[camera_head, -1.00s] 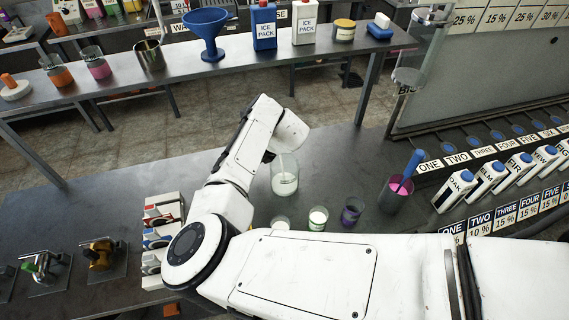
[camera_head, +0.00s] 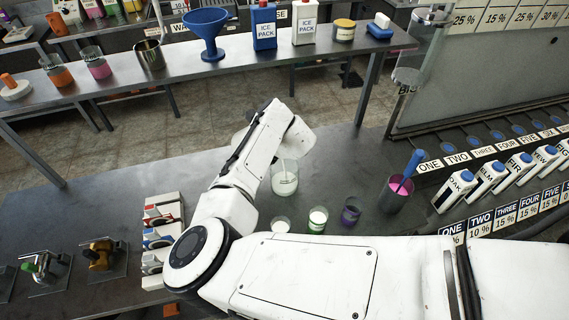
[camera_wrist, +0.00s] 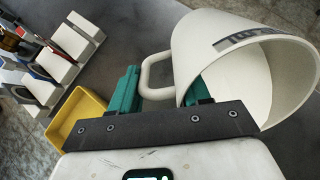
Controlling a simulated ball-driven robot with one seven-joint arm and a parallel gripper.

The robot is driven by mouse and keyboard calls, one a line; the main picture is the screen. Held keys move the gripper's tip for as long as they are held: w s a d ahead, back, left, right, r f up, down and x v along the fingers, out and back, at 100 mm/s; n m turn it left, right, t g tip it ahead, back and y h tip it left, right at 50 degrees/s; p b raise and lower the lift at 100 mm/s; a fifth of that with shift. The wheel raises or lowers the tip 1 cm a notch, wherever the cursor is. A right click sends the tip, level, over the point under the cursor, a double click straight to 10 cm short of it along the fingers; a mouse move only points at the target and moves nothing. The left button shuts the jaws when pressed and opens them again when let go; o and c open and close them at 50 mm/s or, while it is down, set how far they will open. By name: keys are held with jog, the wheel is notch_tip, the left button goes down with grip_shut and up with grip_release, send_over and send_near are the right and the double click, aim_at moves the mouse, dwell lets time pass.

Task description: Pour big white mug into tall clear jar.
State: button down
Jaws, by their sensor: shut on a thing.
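The big white mug (camera_wrist: 195,50) fills the upper right of the wrist view, tilted with its open mouth showing a pale inside. My gripper (camera_wrist: 160,82) has its teal fingers on either side of the mug's handle and is shut on it. In the head view a pale edge of the mug (camera_head: 238,139) shows left of my forearm; the rest and the gripper are hidden by the arm. The tall clear jar (camera_head: 285,184) stands upright on the table just beyond my wrist, with white content low in it. Its upper part is partly covered by my wrist.
Small cups with white, green (camera_head: 318,219) and purple (camera_head: 351,211) contents stand nearer than the jar. A dark pink-filled container (camera_head: 397,192) with a blue-handled tool is to the right. A yellow tray (camera_wrist: 78,112) and a white rack (camera_head: 160,232) lie left.

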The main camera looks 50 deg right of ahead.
jog(key=shift+f+t, duration=0.15)
jog(key=shift+t, duration=0.65)
dwell(0.9)
jog(key=shift+s+r+t+y+b, duration=0.2)
jog(key=shift+r+t+y+b, duration=0.15)
jog(key=shift+t+b, duration=0.4)
dwell(1.5)
jog(key=shift+s+f+t+b, duration=0.25)
jog(key=shift+t+b, duration=0.6)
jog(key=shift+b, duration=1)
dwell(0.5)
jog(key=shift+s+d, duration=0.1)
dwell(0.7)
jog(key=shift+w+r+p, duration=0.2)
jog(key=shift+r+p, duration=0.2)
jog(key=shift+p, duration=0.25)
jog(key=g+p, duration=0.2)
jog(key=f+g+p, duration=0.1)
jog(key=shift+w+g+p, duration=0.35)
jog(key=shift+g+p, duration=0.05)
